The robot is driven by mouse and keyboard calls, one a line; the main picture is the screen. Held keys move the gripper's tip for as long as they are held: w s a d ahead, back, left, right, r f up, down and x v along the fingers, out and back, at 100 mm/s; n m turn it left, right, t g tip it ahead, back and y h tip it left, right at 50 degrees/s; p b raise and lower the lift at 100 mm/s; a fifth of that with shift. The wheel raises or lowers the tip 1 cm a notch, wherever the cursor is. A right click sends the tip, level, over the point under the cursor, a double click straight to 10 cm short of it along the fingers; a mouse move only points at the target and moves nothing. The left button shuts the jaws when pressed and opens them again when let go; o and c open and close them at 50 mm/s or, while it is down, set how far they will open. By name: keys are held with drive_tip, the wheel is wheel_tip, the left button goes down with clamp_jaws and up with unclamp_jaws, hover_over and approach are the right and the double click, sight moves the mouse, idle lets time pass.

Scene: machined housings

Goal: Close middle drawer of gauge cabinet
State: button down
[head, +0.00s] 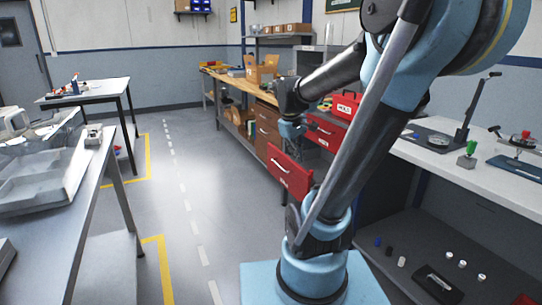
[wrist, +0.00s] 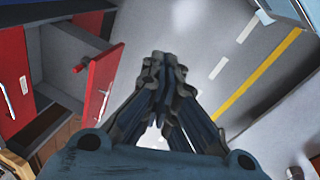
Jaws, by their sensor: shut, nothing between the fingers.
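The gauge cabinet stands under the worktop, partly hidden behind my arm. One red drawer (head: 290,173) is pulled well out into the aisle. Its red front with a pale handle also shows on the left of the wrist view (wrist: 101,84). Another red drawer front (head: 325,132) sits higher and further back in the cabinet. My gripper (head: 291,131) is above and behind the open drawer's front in the head view. In the wrist view my gripper (wrist: 165,62) is shut and empty, to the right of the open drawer and apart from it.
A red toolbox (head: 346,106) stands on top near the cabinet. A wooden bench (head: 240,88) with brown drawers runs behind it. The aisle floor (head: 190,165) is clear. A grey table (head: 85,190) with clear bins stands at the left, and a white worktop (head: 480,175) at the right.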

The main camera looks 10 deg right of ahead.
drive_tip(key=w+a+n+h, duration=0.3)
drive_tip(key=w+n, duration=0.5)
drive_tip(key=w, duration=2)
drive_tip(key=w+a+f+n+h, duration=0.1)
drive_tip(key=w+a+f+n, duration=0.15)
drive_tip(key=w, duration=0.45)
drive_tip(key=w+a+f+n+h, duration=0.1)
drive_tip(key=w+a+f+n, duration=0.1)
drive_tip(key=w+f, duration=0.3)
drive_tip(key=w+a+f+n+t+h, duration=0.1)
drive_tip(key=w+a+f+n, duration=0.3)
drive_tip(key=w+f, duration=0.5)
approach(277, 157)
wheel_tip(277, 157, down, 3)
drive_tip(key=d, duration=0.1)
drive_tip(key=shift+w+d+m, duration=0.25)
drive_tip(key=shift+d+m, duration=0.1)
drive_tip(key=shift+d, duration=0.6)
drive_tip(key=shift+a, duration=0.15)
drive_tip(key=w+d, duration=0.4)
drive_tip(key=d, duration=0.9)
drive_tip(key=w+d, duration=0.4)
drive_tip(key=d, duration=0.9)
drive_tip(key=shift+w, duration=0.2)
